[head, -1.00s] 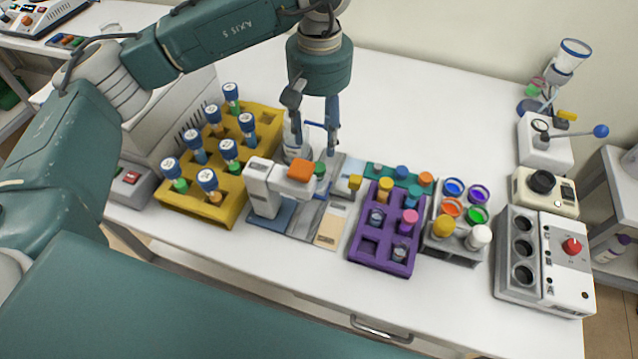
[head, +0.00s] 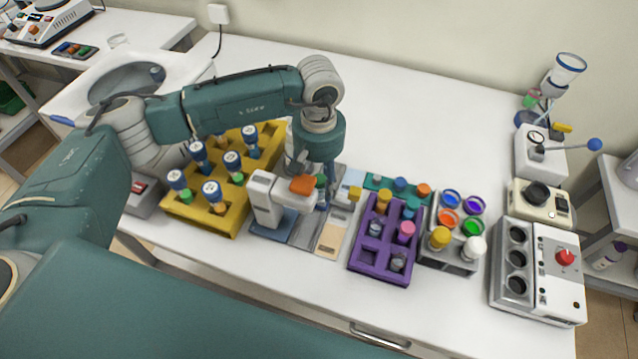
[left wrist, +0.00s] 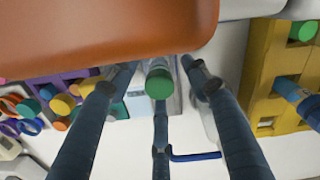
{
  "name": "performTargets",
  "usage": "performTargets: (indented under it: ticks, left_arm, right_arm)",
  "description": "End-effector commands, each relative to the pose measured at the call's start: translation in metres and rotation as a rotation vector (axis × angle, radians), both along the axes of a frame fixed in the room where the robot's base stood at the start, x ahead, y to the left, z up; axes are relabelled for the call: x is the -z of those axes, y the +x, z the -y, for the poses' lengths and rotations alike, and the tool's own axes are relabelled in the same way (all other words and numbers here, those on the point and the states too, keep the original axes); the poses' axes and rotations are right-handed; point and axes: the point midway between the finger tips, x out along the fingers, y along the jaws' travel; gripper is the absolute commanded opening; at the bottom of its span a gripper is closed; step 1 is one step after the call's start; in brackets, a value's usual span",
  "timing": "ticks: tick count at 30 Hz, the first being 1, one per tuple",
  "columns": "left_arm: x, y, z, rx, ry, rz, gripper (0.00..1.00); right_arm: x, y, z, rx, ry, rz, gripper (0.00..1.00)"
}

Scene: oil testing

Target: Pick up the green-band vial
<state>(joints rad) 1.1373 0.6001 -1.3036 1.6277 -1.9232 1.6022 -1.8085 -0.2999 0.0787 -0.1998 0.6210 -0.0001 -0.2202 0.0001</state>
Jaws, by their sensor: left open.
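A green-topped vial (head: 321,181) stands at the small white device with the orange top, near the table's middle. Its round green end (left wrist: 159,84) shows in the left wrist view between my finger pads; its lower part is hidden. My left gripper (head: 318,185) is open and low over the device, with its fingers on either side of the green top; in the left wrist view the gripper (left wrist: 158,76) shows a gap beside the vial. Blue-capped vials, some with green bands (head: 185,195), stand in the yellow rack (head: 215,222). My right gripper is not in view.
The white device (head: 264,198) with its orange top (head: 302,186) is close beside the fingers. A purple rack (head: 372,262), a grey rack of coloured caps (head: 450,264) and a grey box with a red knob (head: 548,310) stand to the right. The table behind is clear.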

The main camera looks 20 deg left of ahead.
Motion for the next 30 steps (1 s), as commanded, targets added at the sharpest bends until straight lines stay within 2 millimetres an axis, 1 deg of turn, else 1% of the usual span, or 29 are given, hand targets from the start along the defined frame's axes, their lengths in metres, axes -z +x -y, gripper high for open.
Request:
performTargets:
  ticks: [3, 7, 8, 9, 11, 12, 14, 15, 26, 30]
  left_arm:
    - [0.0038, 0.0000, 0.0003, 0.001, -0.001, 0.000, 0.48]
    - [0.0040, 0.0001, 0.0004, 0.001, -0.001, 0.001, 0.48]
    - [0.0039, 0.0001, 0.0004, 0.001, -0.001, 0.001, 0.46]
    - [0.0038, 0.0001, 0.0004, 0.001, -0.001, 0.001, 0.38]
    - [0.0037, 0.0002, 0.0005, 0.001, -0.001, 0.001, 0.26]
    - [0.0037, 0.0003, 0.0004, 0.001, -0.001, 0.001, 0.18]
    - [0.0036, 0.0003, 0.0004, 0.001, -0.001, 0.001, 0.06]
    - [0.0035, 0.0003, 0.0004, 0.001, -0.001, 0.001, 0.03]
    - [0.0028, 0.0005, 0.0005, 0.001, -0.001, 0.001, 0.02]
    - [-0.0027, 0.0014, 0.0005, 0.001, -0.001, 0.004, 0.02]
  right_arm:
    - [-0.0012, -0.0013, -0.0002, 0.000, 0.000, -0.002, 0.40]
    - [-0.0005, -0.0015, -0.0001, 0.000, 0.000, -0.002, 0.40]
    - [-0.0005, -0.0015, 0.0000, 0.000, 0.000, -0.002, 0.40]
    - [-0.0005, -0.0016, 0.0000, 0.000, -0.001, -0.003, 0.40]
    - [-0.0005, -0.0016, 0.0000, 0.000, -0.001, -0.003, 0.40]
    - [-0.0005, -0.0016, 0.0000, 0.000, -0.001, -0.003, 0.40]
    - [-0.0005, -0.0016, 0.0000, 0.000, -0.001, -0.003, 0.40]
    - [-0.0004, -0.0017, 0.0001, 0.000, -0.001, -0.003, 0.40]
    - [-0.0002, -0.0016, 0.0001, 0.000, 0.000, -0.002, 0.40]
    - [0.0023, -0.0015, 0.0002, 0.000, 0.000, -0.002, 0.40]
